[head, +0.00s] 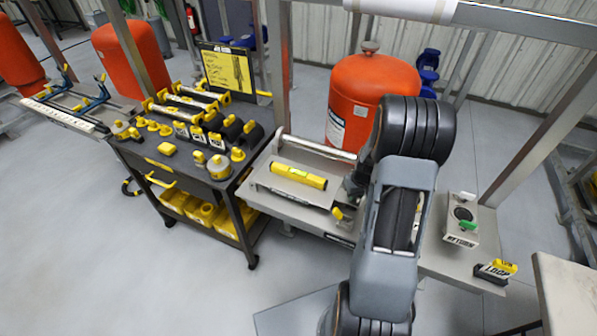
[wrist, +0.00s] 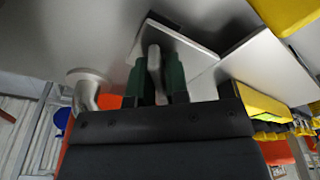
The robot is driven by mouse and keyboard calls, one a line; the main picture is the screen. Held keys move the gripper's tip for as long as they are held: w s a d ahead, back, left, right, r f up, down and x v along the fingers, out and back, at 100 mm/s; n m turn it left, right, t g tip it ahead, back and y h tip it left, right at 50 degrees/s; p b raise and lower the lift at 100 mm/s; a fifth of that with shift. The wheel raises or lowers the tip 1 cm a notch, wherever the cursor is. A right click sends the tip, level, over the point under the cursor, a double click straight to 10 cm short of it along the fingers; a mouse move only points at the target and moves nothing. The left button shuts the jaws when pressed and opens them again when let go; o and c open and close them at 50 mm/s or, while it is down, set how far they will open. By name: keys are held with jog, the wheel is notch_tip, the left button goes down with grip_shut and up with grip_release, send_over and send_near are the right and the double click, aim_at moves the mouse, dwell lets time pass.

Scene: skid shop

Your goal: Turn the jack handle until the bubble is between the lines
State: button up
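A yellow spirit level (head: 299,176) lies on a grey plate (head: 265,182) at the middle of the bench. Its bubble and lines are too small to read. My gripper (wrist: 157,85) is mostly hidden behind my arm in the head view, just right of the level. In the wrist view its two dark green fingers stand on either side of a grey metal bar, which looks like the jack handle (wrist: 154,62). The fingers appear shut on it, one on each side. The handle's lower part and the jack's body are hidden.
A box marked RETURN (head: 461,220) with a green part stands right of my arm. A yellow-and-black LOOP tag (head: 495,270) is at the bench's right end. An orange tank (head: 362,95) stands behind. A dark tool cart (head: 235,190) with yellow parts stands left.

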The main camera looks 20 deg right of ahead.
grip_shut()
jog(key=shift+r+m+p, duration=0.1)
jog(key=shift+m+p, duration=0.2)
jog(key=shift+m, duration=0.4)
jog(key=shift+m+h, duration=0.3)
jog(key=shift+m, duration=0.8)
jog(key=shift+m, duration=0.5)
jog(key=shift+m+g, duration=0.3)
jog(key=shift+m, duration=0.9)
jog(key=shift+f, duration=0.2)
jog(key=shift+a+f+m+h+b, duration=0.1)
jog(key=shift+m+h+b, duration=0.2)
jog(key=shift+m+b, duration=0.25)
jog(key=shift+s+m+b, duration=0.1)
jog(key=shift+m+b, duration=0.5)
jog(key=shift+m, duration=0.45)
